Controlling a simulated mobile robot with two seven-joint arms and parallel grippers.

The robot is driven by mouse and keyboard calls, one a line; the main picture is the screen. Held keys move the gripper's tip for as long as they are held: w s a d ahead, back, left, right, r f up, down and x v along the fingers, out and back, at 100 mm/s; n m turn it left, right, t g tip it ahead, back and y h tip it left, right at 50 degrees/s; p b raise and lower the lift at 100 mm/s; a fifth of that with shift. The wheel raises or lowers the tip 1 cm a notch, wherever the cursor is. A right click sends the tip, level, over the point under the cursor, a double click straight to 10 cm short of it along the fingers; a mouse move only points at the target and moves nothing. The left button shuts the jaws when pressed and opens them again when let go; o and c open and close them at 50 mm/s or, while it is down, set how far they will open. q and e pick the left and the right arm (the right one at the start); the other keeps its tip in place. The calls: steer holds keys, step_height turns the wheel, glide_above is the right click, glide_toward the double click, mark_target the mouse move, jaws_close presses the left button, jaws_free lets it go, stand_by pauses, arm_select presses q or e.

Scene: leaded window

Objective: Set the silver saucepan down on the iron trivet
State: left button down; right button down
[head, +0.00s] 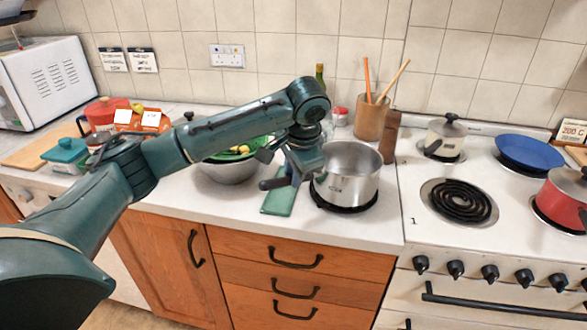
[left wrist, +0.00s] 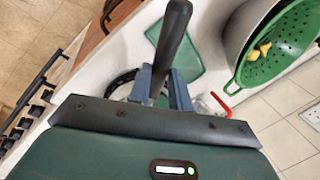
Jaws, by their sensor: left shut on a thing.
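The silver saucepan (head: 347,178) is upright on the counter side, left of the stove, its black handle (head: 270,184) pointing left. My left gripper (head: 293,176) is shut on that handle; in the left wrist view the handle (left wrist: 172,45) stands between the two fingers (left wrist: 160,88). The black iron trivet (head: 345,208) shows as a dark rim just under the pan's base, and part of its ring shows in the left wrist view (left wrist: 122,79). The pan hides most of it. I cannot tell whether pan and trivet touch. My right gripper is not in view.
A green flat board (head: 279,201) lies just left of the pan. A steel bowl (head: 228,173) with a green colander stands further left. A wooden utensil pot (head: 371,120) and a brown mill (head: 390,138) stand behind. The stove (head: 415,215) is at right.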

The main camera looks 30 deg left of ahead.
arm_select(q)
steer(key=shift+s+f, duration=0.1)
steer(key=shift+f, duration=0.15)
steer(key=c, duration=1.2)
jaws_free()
steer(key=p+v, duration=0.1)
steer(key=v, duration=1.2)
steer(key=shift+r+p, duration=0.15)
steer(key=shift+p, duration=0.25)
steer(key=s+d+f+t+h, duration=0.2)
steer(key=d+f+h, duration=0.2)
steer(key=d+f, duration=0.7)
steer(key=s+d+f+t+h, duration=0.15)
steer(key=d+f+h, duration=0.45)
steer(key=f, duration=0.9)
steer(key=s+a+f+n+t+y, duration=0.1)
steer(key=s+a+f, duration=0.1)
steer(key=s, duration=0.3)
steer(key=s+a+f+n+t+y, duration=0.1)
steer(key=s+a+f+t, duration=0.1)
steer(key=s+f, duration=0.3)
steer(key=s+a+f+n+t+y, duration=0.1)
steer(key=s+a+f+y, duration=0.1)
steer(key=s+a+f, duration=0.2)
steer(key=shift+s+a+f+n, duration=0.1)
steer(key=shift+s+n, duration=0.05)
steer(key=shift+s, duration=0.65)
steer(key=shift+s+f+n, duration=0.1)
steer(key=shift+s+n, duration=0.05)
steer(key=shift+s, duration=0.65)
